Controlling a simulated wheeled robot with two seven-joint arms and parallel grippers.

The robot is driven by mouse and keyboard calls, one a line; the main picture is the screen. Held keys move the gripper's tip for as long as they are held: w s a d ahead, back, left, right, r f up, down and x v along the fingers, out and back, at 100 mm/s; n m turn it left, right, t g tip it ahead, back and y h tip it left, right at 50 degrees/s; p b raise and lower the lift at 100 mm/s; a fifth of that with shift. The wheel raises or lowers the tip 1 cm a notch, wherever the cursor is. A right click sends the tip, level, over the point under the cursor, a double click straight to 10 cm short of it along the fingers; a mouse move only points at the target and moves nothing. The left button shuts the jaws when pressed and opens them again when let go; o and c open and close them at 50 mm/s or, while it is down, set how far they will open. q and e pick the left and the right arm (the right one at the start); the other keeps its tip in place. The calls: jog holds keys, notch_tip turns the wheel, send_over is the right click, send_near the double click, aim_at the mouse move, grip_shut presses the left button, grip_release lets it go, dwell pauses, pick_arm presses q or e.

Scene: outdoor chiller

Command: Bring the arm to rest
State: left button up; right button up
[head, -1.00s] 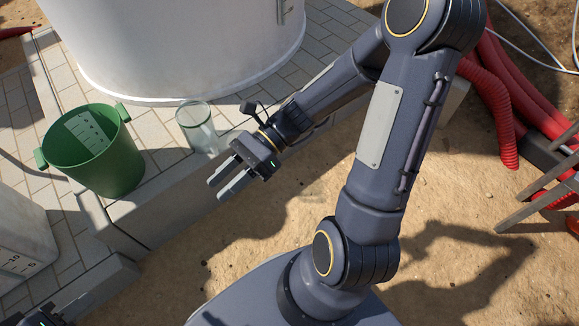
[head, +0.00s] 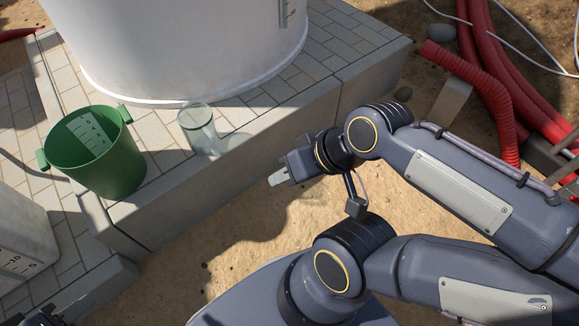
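My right arm comes in from the right and is folded back. Its gripper (head: 280,178) hangs over the sandy ground beside the paved ledge, pointing left. Nothing shows held in it. It is seen from the side, so the gap between its fingers cannot be made out. My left gripper (head: 35,316) shows only as a dark piece at the bottom left corner, mostly cut off by the frame, and its fingers cannot be judged.
A green bucket (head: 112,165) and a clear glass container (head: 200,130) stand on the paved ledge (head: 290,95), left of my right gripper. A large white tank (head: 180,45) stands behind. A white container (head: 22,240) is at left. Red hoses (head: 485,85) lie at right.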

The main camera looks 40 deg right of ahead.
notch_tip(320, 180, up, 32)
jog(key=p, duration=3.2)
jog(key=shift+r, duration=0.2)
